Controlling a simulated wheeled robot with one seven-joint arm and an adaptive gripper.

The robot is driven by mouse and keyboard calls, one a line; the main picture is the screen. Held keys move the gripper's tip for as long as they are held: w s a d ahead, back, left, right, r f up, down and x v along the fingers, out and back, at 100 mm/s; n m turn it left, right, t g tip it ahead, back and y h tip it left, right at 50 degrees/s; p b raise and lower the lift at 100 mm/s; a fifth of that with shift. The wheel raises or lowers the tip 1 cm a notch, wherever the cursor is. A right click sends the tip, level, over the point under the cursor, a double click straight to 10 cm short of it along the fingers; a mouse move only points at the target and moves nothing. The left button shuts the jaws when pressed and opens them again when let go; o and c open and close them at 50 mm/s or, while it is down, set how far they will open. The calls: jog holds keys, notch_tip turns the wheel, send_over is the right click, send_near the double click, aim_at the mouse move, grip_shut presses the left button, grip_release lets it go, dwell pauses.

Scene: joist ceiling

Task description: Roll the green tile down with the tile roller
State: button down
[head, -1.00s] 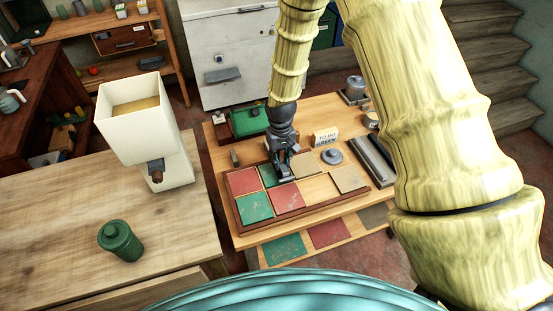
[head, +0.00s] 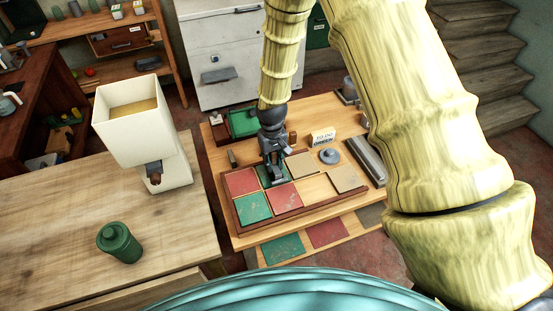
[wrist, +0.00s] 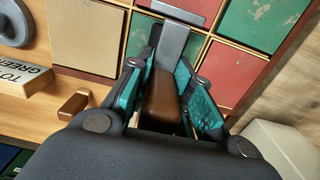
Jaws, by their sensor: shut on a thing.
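My gripper (head: 272,160) points down over the tile board (head: 318,203). In the wrist view its teal-padded fingers are closed around the brown handle of the tile roller (wrist: 163,98), whose grey end (wrist: 175,43) reaches over the tiles. Below it lies the back green tile (head: 264,181), largely hidden by the gripper and roller. I cannot tell whether the roller touches it. A second green tile (head: 253,208) lies at the front left of the board and shows at the top right of the wrist view (wrist: 262,20).
Red tiles (head: 240,182) (head: 287,199) and tan tiles (head: 300,165) (head: 345,179) lie around the green one. A sign (head: 323,138) reading "TO DO GREEN", a small brown block (wrist: 73,103) and a grey round thing (head: 329,156) stand behind. A white hopper (head: 135,115) stands left.

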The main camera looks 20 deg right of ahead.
jog(key=shift+a+f, duration=0.1)
jog(key=shift+a, duration=1.4)
jog(key=shift+d, duration=0.1)
jog(key=shift+w+d+r+p, duration=0.1)
jog(key=shift+d+p, duration=0.2)
jog(key=shift+d, duration=1.15)
jog(key=shift+w+d+r+p, duration=0.1)
jog(key=shift+d+p, duration=0.15)
jog(key=shift+d, duration=1.2)
jog(key=shift+s+a+f, duration=0.15)
jog(key=shift+a, duration=1.4)
jog(key=shift+s+a+f, duration=0.15)
jog(key=shift+a, duration=1.35)
jog(key=shift+d, duration=1.55)
jog(key=shift+r+p, duration=0.15)
jog(key=shift+p, duration=0.2)
jog(key=shift+w+r+p, duration=0.15)
jog(key=shift+r+p, duration=1.95)
jog(key=shift+r, duration=1.4)
